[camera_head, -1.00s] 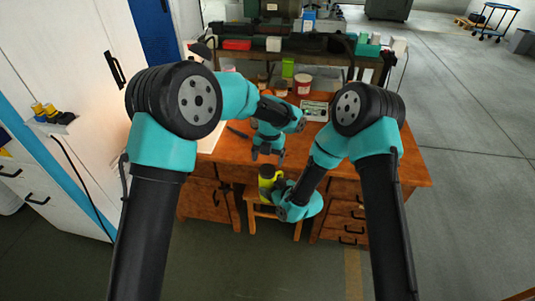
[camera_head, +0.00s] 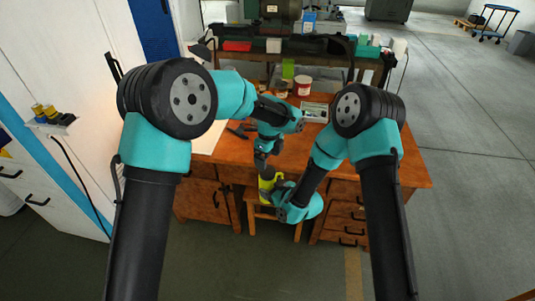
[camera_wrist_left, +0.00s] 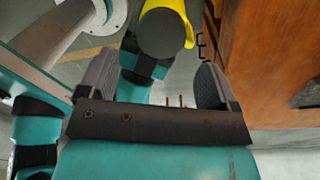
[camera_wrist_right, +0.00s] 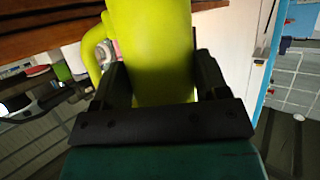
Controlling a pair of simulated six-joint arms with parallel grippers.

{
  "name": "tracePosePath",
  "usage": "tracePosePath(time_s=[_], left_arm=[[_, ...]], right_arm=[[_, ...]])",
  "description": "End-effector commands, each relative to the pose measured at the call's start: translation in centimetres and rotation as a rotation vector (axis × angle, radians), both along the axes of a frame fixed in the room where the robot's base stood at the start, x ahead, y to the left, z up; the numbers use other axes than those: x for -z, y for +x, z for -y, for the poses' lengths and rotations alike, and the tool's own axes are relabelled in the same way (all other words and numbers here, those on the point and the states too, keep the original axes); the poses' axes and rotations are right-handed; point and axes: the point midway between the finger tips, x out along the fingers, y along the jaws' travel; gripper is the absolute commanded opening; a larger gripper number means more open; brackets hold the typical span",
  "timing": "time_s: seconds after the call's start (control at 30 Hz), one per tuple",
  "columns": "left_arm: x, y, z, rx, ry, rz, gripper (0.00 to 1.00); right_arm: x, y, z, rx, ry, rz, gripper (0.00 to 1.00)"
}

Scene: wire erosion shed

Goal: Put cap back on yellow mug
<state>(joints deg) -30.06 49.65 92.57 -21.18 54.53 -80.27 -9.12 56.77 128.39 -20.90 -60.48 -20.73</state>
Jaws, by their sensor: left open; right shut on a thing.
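The yellow mug (camera_head: 266,184) is upright in front of the desk, low in the head view. My right gripper (camera_wrist_right: 162,78) is shut on the mug's body from the side; the mug's handle (camera_wrist_right: 92,50) shows left of the fingers. In the left wrist view a dark round disc, seemingly the cap (camera_wrist_left: 166,35), covers the mug's top; I cannot tell whether it is fully seated. My left gripper (camera_head: 262,172) is open and empty just above the mug. Its fingers (camera_wrist_left: 154,75) point toward the disc, apparently apart from it.
The wooden desk (camera_head: 215,160) stands behind the mug, with a small stool (camera_head: 254,215) below it. On the desk are a green box (camera_head: 288,68), a red-and-white tub (camera_head: 303,87) and a tray (camera_head: 314,112). A white cabinet (camera_head: 70,60) stands on the left.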

Motion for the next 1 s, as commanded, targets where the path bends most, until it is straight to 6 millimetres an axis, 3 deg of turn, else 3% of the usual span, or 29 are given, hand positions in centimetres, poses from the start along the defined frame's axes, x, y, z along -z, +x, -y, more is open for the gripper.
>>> tracePosePath(time_s=[1.0], left_arm=[[-1.05,-0.19,-0.07,-1.323,0.042,0.067,0.84]], right_arm=[[-0.05,0.04,-0.01,0.0,0.001,0.001,0.01]])
